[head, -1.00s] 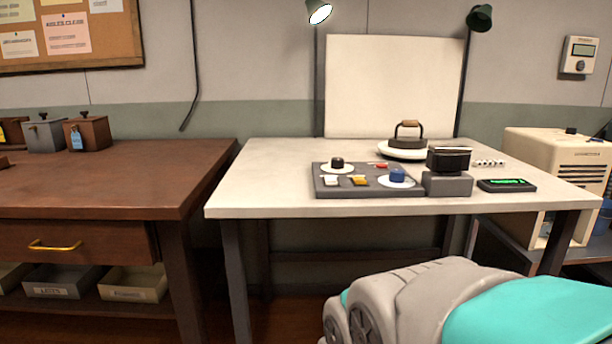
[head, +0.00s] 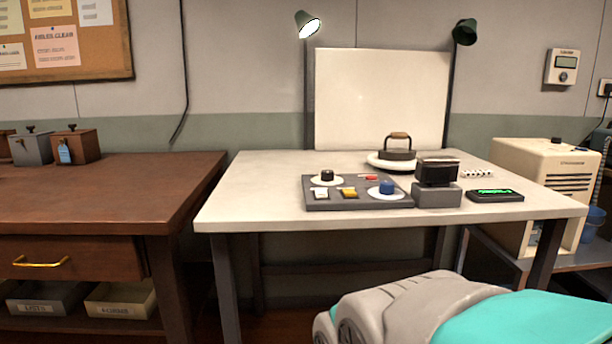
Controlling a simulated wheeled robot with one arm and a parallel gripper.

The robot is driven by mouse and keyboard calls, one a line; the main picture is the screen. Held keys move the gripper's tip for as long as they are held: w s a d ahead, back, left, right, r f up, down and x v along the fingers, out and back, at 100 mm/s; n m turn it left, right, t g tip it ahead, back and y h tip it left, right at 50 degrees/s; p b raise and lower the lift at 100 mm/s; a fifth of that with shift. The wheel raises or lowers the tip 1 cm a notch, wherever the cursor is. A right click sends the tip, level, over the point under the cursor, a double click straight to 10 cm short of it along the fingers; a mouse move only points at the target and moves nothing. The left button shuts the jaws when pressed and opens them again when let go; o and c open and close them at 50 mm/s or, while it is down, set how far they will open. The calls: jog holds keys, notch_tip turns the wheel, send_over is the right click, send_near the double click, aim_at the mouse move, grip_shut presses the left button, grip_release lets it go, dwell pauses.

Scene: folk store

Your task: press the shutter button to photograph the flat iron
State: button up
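The flat iron (head: 398,153), dark with a wooden handle, sits on a round white turntable (head: 383,162) before a white backdrop (head: 382,100). A black camera (head: 437,171) stands on a grey block (head: 437,195) in front of it. Left of the camera, a grey control panel (head: 325,204) bears a black knob (head: 327,175), a blue knob (head: 386,187), a white button (head: 320,193), a yellow switch (head: 349,193) and a small red piece (head: 370,177). I cannot tell which is the shutter button. My gripper is out of view; only part of my grey and teal arm shows at lower right.
The panel stands near the front of a pale table (head: 255,205); its left part is clear. A small device with a green display (head: 494,195) lies to the right. A left lamp (head: 308,25) is lit; the right lamp (head: 465,32) looks dark. A brown bench (head: 90,195) stands left.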

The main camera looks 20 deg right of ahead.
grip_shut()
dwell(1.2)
